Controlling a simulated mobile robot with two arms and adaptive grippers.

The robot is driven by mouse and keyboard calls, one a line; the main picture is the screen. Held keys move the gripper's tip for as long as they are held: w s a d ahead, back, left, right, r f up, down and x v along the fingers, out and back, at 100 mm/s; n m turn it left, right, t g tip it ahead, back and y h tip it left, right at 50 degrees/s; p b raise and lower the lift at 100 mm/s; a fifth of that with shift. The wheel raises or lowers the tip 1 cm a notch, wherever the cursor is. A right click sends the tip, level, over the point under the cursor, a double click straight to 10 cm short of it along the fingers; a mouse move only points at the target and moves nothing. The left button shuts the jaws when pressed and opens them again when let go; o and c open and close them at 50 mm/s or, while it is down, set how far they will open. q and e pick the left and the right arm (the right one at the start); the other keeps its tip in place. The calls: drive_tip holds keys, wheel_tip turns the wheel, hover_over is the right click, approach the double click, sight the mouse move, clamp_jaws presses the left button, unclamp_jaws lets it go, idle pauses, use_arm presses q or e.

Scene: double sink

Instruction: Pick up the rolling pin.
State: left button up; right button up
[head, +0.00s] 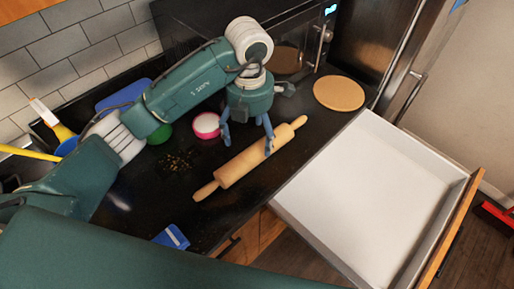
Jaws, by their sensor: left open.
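The wooden rolling pin (240,167) lies slantwise on the dark countertop, near its front edge. One handle points to the lower left, the other to the upper right. My left gripper (247,143) is above the pin's upper right half, pointing down. Its fingers are spread, one on the far side of the pin and one overlapping the pin's body near its right end. Whether that finger touches the pin cannot be told. My right gripper is not in view.
A pink-rimmed bowl (206,125) and a round wooden board (339,93) rest on the counter. Dark crumbs (175,161) lie left of the pin. A blue item (171,237) is near the front edge. An open, empty white drawer (365,190) juts out at right.

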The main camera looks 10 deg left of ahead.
sight(251, 147)
use_arm(q)
drive_tip(key=shift+s+f, duration=0.1)
drive_tip(key=shift+f, duration=0.7)
drive_tip(key=shift+f+p, duration=0.3)
drive_tip(key=shift+p, duration=0.1)
drive_tip(key=f+p, duration=0.1)
drive_tip(key=f, duration=0.1)
drive_tip(key=f+p, duration=0.1)
drive_tip(key=shift+w+f, duration=0.2)
drive_tip(key=shift+f, duration=0.7)
drive_tip(key=shift+w, duration=0.1)
drive_tip(key=c, duration=1.6)
drive_tip(key=shift+c, duration=0.9)
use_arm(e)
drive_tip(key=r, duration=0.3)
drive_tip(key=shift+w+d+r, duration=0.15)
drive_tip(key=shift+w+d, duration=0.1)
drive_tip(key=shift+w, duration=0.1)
